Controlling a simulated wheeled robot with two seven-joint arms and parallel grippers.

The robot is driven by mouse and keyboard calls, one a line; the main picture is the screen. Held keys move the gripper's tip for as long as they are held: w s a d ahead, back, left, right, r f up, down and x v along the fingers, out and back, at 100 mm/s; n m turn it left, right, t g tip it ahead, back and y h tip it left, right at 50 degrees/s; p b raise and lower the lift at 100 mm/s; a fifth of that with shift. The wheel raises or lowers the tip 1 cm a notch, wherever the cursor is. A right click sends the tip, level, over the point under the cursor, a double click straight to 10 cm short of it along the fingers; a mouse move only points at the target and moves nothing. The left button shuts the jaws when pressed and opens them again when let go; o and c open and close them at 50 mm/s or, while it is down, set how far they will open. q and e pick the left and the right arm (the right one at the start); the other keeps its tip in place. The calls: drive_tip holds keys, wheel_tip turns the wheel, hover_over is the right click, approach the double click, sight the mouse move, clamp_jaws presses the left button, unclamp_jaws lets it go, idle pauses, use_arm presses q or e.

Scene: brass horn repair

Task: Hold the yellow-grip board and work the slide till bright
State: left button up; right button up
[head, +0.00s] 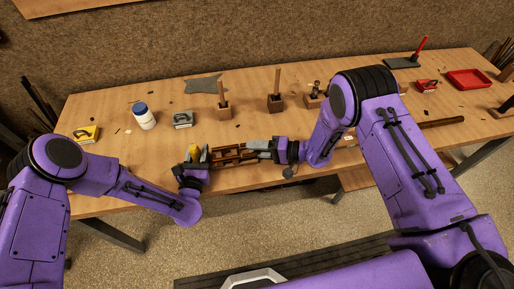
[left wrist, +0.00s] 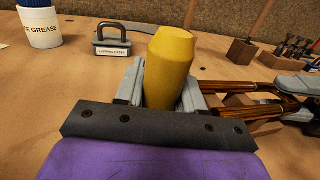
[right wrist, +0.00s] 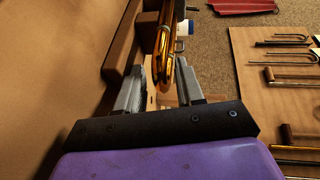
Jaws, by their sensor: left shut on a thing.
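My left gripper (head: 196,160) is shut on the yellow grip (left wrist: 170,70) of the board, which stands upright between its fingers in the left wrist view. The wooden board (head: 228,154) extends right from the grip, near the table's front edge. Brass slide tubes (left wrist: 240,88) run to the right of the grip. My right gripper (head: 262,150) is at the board's right end. In the right wrist view its fingers are spread, with the brass slide (right wrist: 165,45) between them and close to the right finger. Whether they touch is unclear.
On the table (head: 110,110) stand a blue-lidded grease jar (head: 144,118), a grey labelled block (head: 183,120) and a yellow box (head: 86,134). Wooden blocks with pegs (head: 275,103) stand behind the board. A red tray (head: 468,79) lies at the far right.

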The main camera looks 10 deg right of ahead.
drive_tip(key=v, duration=1.2)
drive_tip(key=shift+r, duration=0.1)
drive_tip(key=shift+c, duration=0.4)
drive_tip(key=shift+d, duration=0.35)
drive_tip(key=shift+c, duration=1.1)
drive_tip(key=shift+s+d+r, duration=0.1)
drive_tip(key=shift+d+r, duration=0.05)
drive_tip(key=shift+d, duration=0.25)
drive_tip(key=x, duration=1.2)
clamp_jaws()
